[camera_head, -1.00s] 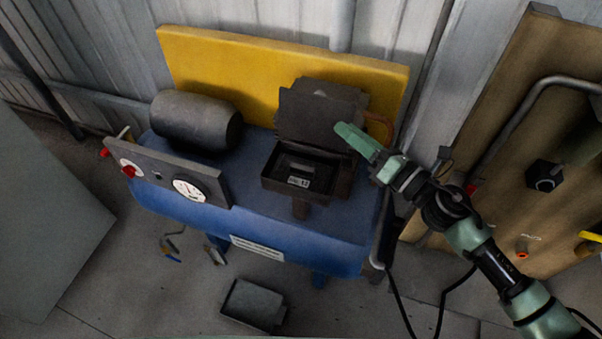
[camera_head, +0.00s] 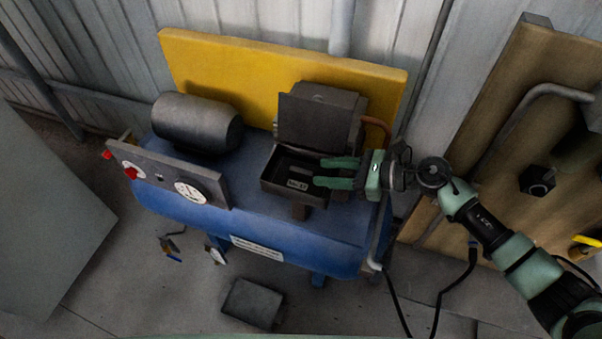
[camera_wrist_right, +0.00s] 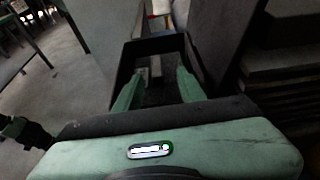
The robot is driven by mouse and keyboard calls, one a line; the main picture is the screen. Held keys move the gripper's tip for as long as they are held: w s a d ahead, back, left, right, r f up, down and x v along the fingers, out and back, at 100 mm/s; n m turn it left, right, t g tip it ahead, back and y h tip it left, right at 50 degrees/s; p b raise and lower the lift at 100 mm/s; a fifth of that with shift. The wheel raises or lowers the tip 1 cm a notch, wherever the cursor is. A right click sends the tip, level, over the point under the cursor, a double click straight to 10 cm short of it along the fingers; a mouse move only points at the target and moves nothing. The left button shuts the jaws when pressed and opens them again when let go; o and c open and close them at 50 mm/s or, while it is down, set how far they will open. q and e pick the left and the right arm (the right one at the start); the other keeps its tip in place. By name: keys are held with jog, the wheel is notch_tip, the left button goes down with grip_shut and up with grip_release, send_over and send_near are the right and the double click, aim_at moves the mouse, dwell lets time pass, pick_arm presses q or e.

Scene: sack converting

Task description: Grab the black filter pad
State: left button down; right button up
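The black filter pad appears to be the dark, rough-textured surface (camera_wrist_right: 160,94) inside the open filter box in the right wrist view; its edges are hard to make out against the dark interior. The black box (camera_head: 266,184) sits on the blue compressor with its lid (camera_head: 303,122) standing up behind. My right gripper (camera_head: 319,171) is open, its two green fingers reaching in over the right side of the box. In the right wrist view the fingers (camera_wrist_right: 160,71) are spread on either side of the dark surface, with nothing visibly clamped. My left gripper is not in view.
The blue compressor tank (camera_head: 245,217) carries a dark motor cylinder (camera_head: 195,124) and a gauge panel (camera_head: 165,178). A yellow panel (camera_head: 230,70) stands behind. A wooden board (camera_head: 490,150) with pipes is at the right. A grey flat box (camera_head: 252,303) lies on the floor.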

aim_at(307, 172)
jog(key=shift+w+a+p, duration=0.15)
jog(key=shift+a+p, duration=0.2)
jog(key=shift+a, duration=0.3)
jog(key=p+x, duration=0.1)
jog(key=x, duration=0.2)
jog(key=shift+a+f, duration=0.15)
jog(key=shift+a, duration=0.2)
jog(key=shift+a+f, duration=0.25)
grip_shut()
